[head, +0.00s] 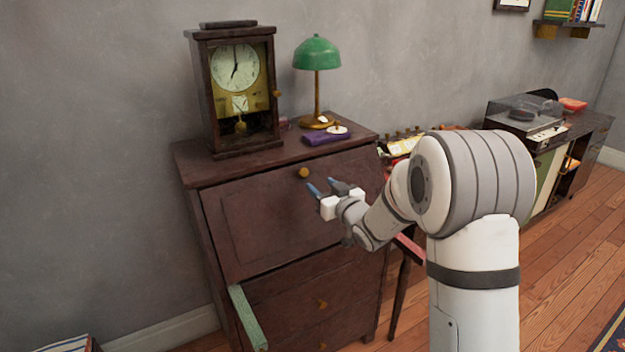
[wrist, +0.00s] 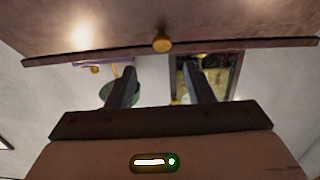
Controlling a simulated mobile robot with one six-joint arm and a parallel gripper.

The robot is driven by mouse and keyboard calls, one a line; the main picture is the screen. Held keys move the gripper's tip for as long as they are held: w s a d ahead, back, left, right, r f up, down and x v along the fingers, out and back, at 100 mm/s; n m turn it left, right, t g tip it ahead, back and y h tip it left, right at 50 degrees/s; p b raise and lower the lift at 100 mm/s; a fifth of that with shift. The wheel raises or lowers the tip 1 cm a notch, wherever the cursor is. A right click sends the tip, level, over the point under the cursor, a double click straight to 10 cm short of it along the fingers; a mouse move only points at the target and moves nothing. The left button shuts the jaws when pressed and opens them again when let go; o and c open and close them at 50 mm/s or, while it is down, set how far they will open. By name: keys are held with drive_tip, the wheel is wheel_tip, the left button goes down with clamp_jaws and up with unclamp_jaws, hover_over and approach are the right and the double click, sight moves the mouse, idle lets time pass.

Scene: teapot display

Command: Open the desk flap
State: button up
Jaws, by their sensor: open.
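The desk flap (head: 270,215) is the dark brown slanted front of the wooden desk and looks shut. Its small brass knob (head: 303,172) sits near the top edge. In the wrist view, which looks upside down, the knob (wrist: 162,43) shows on a brown panel above the fingers. My gripper (head: 325,187) is in front of the flap, a little below and right of the knob in the head view. Its two dark fingers (wrist: 158,84) are apart with nothing between them. The knob is not between the fingers.
A clock (head: 238,90), green lamp (head: 317,75) and purple item (head: 326,137) stand on the desk top. A narrow green-topped piece (head: 247,318) sticks out at the desk's lower left. Drawers (head: 320,290) lie below the flap. A record player cabinet (head: 545,135) stands right.

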sight(304, 172)
drive_tip(key=x, duration=0.8)
drive_tip(key=shift+s+a+p, duration=0.15)
drive_tip(key=shift+a+p, duration=0.05)
drive_tip(key=shift+p, duration=0.15)
clamp_jaws()
drive_tip(key=shift+s, duration=0.1)
